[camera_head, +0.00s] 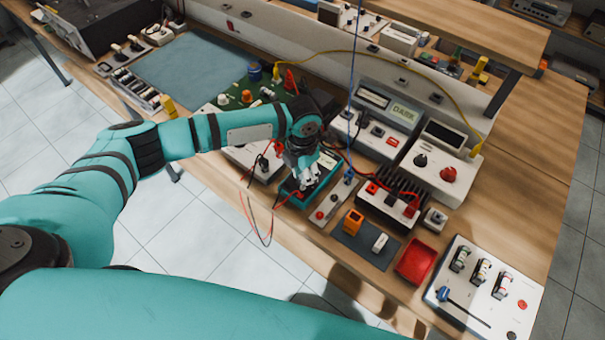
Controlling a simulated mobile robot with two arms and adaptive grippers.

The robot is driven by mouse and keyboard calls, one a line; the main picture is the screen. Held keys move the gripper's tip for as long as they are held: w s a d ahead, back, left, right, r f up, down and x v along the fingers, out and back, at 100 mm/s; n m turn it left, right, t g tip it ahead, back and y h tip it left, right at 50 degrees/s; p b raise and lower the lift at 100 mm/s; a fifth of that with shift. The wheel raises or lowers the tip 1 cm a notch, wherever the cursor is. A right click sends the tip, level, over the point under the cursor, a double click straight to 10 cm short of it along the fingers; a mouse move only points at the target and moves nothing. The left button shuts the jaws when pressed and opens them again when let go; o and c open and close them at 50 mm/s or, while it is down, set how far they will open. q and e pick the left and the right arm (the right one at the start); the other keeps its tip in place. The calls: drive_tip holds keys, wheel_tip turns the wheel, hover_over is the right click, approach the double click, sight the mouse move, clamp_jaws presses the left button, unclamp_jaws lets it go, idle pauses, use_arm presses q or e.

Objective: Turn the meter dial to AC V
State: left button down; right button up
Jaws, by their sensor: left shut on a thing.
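The meter is a small teal-edged box (326,172) near the front edge of the bench, with red and black leads beside it. My left arm reaches in from the left, and my left gripper (303,176) points down onto the meter's face. Its fingers are shut on the dial, which they and the wrist hide. I cannot read the dial's position or its marks. My right gripper is not in view.
A green circuit board (238,97) lies left of the meter, behind my forearm. A black-finned unit (393,190), an orange block (353,222) and a red tray (416,262) stand to the right. Instruments with displays (388,112) stand behind. Loose leads hang over the front edge.

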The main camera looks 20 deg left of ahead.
use_arm(q)
drive_tip(key=shift+r, duration=0.1)
drive_tip(key=c, duration=1.1)
unclamp_jaws()
wheel_tip(320, 180, up, 12)
drive_tip(key=shift+f, duration=0.1)
